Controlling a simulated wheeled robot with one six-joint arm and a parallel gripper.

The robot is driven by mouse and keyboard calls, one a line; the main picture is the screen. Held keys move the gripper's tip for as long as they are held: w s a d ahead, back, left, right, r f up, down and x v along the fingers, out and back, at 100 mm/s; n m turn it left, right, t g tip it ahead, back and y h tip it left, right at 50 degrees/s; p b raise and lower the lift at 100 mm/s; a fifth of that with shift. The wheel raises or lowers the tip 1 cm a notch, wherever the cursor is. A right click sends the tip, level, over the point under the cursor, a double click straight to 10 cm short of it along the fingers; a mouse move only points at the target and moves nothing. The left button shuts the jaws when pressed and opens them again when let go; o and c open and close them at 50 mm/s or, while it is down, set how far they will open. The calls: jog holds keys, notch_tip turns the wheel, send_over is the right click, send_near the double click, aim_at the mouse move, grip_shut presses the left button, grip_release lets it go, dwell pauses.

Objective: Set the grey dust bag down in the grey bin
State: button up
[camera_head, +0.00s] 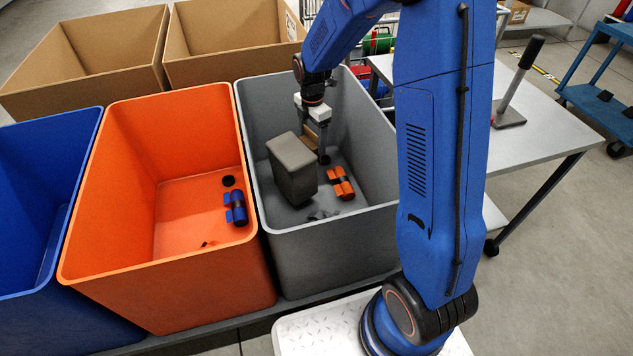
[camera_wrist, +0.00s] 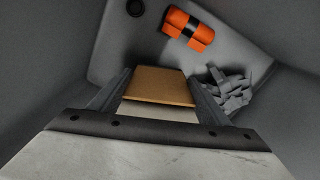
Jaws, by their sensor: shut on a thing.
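The grey dust bag (camera_head: 292,168) is a boxy grey bag with a tan cardboard piece at its top. My gripper (camera_head: 318,140) is shut on the bag by that tan piece, inside the grey bin (camera_head: 330,234). The bag hangs slightly tilted within the bin's walls; I cannot tell whether it touches the floor.
An orange and black object (camera_head: 342,183) lies on the grey bin's floor, beside grey scraps (camera_wrist: 228,88) and a black disc (camera_wrist: 135,8). An orange bin (camera_head: 165,270) stands left, with a blue bin (camera_head: 70,300) beyond. A metal table (camera_head: 540,140) stands right.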

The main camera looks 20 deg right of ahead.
jog(key=shift+f, duration=2.25)
dwell(1.8)
jog(key=o, duration=1.6)
notch_tip(320, 180, up, 18)
jog(key=shift+f, duration=0.25)
